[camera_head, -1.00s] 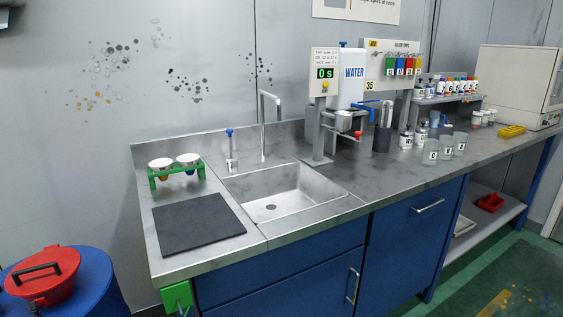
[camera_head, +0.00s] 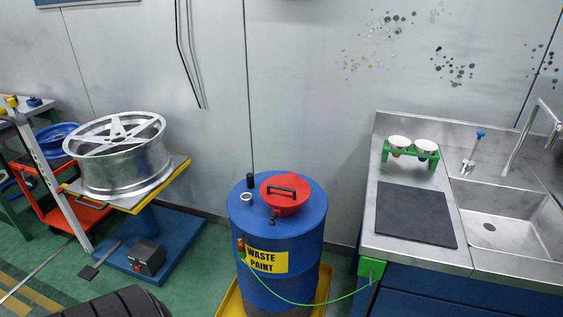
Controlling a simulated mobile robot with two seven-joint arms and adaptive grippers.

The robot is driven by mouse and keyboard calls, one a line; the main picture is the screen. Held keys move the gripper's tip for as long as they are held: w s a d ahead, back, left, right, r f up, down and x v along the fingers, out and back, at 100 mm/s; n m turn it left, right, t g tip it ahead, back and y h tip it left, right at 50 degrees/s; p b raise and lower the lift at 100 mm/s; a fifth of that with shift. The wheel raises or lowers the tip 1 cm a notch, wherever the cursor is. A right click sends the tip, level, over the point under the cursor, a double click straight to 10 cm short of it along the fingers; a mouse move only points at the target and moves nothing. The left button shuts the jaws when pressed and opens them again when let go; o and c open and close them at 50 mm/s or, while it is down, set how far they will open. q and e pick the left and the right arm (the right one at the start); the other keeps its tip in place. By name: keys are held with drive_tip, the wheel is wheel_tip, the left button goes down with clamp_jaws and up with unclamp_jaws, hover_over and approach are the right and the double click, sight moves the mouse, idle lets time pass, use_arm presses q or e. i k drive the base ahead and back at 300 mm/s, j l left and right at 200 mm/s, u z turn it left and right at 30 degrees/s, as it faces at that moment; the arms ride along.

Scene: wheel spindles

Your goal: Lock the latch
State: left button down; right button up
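No part is clearly marked as the latch. A blue waste paint drum (camera_head: 285,245) stands in the middle of the view. A red round lid (camera_head: 287,203) with a black handle (camera_head: 282,191) lies on its top and looks shut. A small dark fitting (camera_head: 273,217) sits at the lid's front edge; it may be a latch, but it is too small to tell its state. A dark cap (camera_head: 250,181) and a silver bung (camera_head: 246,198) are on the drum top to the left of the lid. Neither of my grippers is in view.
A green cable (camera_head: 318,304) runs from the drum to a green box (camera_head: 371,268) on the counter's corner. The steel sink counter (camera_head: 395,180) is at right. A silver wheel (camera_head: 118,155) rests on a yellow-edged lift at left. Green floor lies between lift and drum.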

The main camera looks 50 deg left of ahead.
sight(273, 216)
drive_tip(key=u, duration=1.4)
drive_tip(key=k+j, duration=0.1)
